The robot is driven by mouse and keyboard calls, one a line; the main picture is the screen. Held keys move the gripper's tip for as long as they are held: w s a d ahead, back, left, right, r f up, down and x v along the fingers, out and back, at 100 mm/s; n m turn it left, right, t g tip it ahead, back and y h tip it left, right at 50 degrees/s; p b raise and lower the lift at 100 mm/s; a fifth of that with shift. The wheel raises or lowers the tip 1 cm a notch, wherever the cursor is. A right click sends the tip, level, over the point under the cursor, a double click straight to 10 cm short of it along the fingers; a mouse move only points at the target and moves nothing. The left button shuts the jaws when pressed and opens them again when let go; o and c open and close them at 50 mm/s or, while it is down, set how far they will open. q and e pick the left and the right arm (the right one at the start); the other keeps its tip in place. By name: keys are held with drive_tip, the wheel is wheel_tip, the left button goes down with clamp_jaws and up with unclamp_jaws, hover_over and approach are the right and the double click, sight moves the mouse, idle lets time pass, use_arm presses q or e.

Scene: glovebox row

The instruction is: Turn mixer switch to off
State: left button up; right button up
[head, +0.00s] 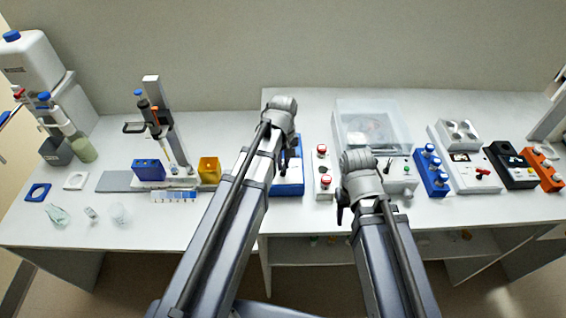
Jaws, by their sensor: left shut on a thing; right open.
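No label tells me which device is the mixer. A grey-white device with round wells (465,165) stands at the right and has a small red lever (482,172) on its front; its setting is too small to read. A black device (512,165) with a dark knob stands just right of it. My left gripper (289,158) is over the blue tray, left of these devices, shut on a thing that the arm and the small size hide. My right gripper (344,212) is open, near the front of the clear-lidded machine (372,125), apart from the red lever.
The front strip of the right bench (460,210) is clear.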

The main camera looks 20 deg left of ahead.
use_arm(q)
drive_tip(key=shift+n, duration=0.3)
clamp_jaws()
drive_tip(key=n, duration=0.3)
drive_tip(key=shift+n, duration=1.9)
drive_tip(key=o, duration=0.7)
unclamp_jaws()
drive_tip(key=shift+r, duration=0.15)
